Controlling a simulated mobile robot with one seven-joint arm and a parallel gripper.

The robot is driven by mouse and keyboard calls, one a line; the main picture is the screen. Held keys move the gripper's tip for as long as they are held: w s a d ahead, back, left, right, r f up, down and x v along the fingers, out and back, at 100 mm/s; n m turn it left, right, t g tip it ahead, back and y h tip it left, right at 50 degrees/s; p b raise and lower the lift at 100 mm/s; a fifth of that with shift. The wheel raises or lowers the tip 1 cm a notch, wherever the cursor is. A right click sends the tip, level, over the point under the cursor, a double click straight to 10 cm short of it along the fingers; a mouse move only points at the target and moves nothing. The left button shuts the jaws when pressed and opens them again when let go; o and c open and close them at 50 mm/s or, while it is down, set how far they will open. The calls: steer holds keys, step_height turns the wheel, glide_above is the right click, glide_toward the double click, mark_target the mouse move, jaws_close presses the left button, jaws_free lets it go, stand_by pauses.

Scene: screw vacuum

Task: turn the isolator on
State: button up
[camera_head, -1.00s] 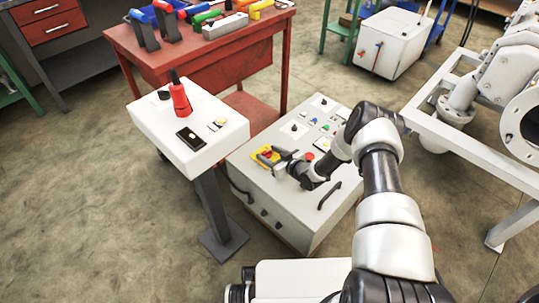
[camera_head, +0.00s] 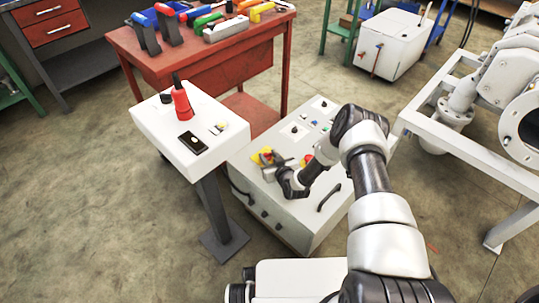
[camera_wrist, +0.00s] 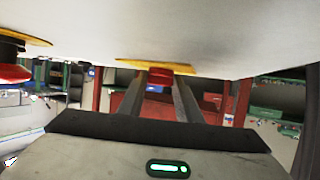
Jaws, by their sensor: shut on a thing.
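The isolator is a red rotary knob on a yellow plate (camera_head: 256,158), on the sloping top of the white control box (camera_head: 318,217). In the wrist view the red knob (camera_wrist: 158,75) sits between my two fingers, below the yellow plate's edge. My gripper (camera_head: 276,163) is shut on this knob; its fingers also show in the wrist view (camera_wrist: 159,88). The knob is largely covered by my fingers, and I cannot tell its exact angle.
A red push button (camera_wrist: 12,74) on a yellow ring is left of my fingers in the wrist view. A red tool table (camera_head: 185,63) is behind; a pipe frame (camera_head: 470,155) is right.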

steer(key=shift+s+a+m+t+h, duration=0.1)
steer(key=shift+m+t+h, duration=0.1)
steer(key=shift+m+h, duration=0.6)
steer(key=shift+w+a+m+t+h, duration=0.1)
steer(key=shift+a+m+t+h, duration=0.1)
steer(key=shift+m+h, duration=0.55)
steer(key=shift+s+a+m+t+h, duration=0.1)
steer(key=shift+m+t+h, duration=0.1)
steer(key=shift+m+h, duration=0.6)
steer(key=shift+h, duration=0.25)
steer(key=o, duration=1)
steer(key=shift+o, duration=0.2)
steer(key=p+v, duration=0.4)
steer(key=v, duration=1.3)
steer(key=shift+s+r+p, duration=0.15)
steer(key=shift+p, duration=0.25)
